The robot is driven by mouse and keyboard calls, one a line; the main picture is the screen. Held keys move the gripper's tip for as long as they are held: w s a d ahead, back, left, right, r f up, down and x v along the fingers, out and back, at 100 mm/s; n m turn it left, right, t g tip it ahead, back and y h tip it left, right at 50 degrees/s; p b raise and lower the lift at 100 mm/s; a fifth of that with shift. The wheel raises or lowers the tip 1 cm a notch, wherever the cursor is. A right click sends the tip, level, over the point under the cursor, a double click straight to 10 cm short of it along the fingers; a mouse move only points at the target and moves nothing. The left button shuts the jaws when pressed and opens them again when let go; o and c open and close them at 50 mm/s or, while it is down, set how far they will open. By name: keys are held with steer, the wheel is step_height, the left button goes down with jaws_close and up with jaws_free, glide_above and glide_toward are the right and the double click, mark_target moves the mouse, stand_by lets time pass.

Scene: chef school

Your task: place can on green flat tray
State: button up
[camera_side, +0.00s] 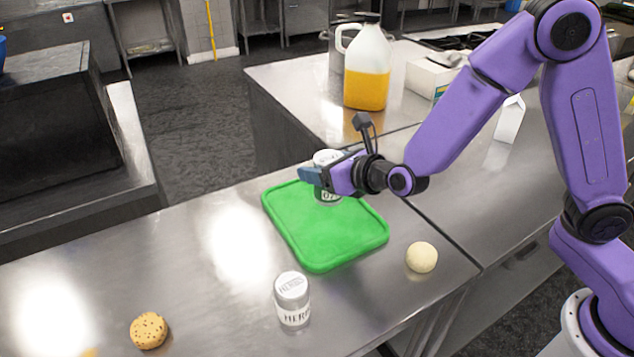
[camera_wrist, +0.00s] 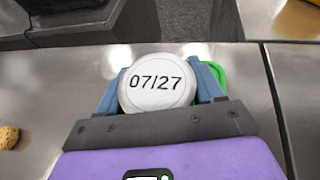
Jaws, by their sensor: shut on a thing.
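My gripper (camera_side: 318,176) is shut on a white-lidded can (camera_side: 328,157), holding it upright over the far part of the green flat tray (camera_side: 318,228). In the wrist view the can's lid (camera_wrist: 157,84) reads "07/27" and sits between the two blue fingers. The can's lower part shows below the fingers in the side view, with dark lettering partly hidden. I cannot tell whether its bottom touches the tray. A bit of the green tray (camera_wrist: 217,73) shows behind the right finger in the wrist view.
A jar labelled "HERB" (camera_side: 292,300) stands in front of the tray. A pale ball (camera_side: 421,257) lies to its right, and a speckled cookie (camera_side: 148,330) lies front left. A jug of orange liquid (camera_side: 367,70) stands behind. The tray's near part is bare.

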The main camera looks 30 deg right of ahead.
steer(key=shift+w+a+f, duration=0.1)
steer(key=shift+w+f, duration=0.15)
steer(key=shift+f, duration=0.55)
steer(key=shift+w+a+f, duration=0.1)
steer(key=shift+w+f, duration=0.1)
steer(key=shift+f, duration=0.55)
steer(key=shift+w+a+f, duration=0.1)
steer(key=shift+w+f, duration=0.15)
steer(key=shift+f, duration=0.55)
steer(key=shift+f, duration=0.15)
steer(key=o, duration=1.3)
steer(key=shift+c, duration=0.2)
steer(key=shift+s+r, duration=0.25)
steer(key=v, duration=1.1)
steer(key=shift+s, duration=0.3)
steer(key=shift+d, duration=0.2)
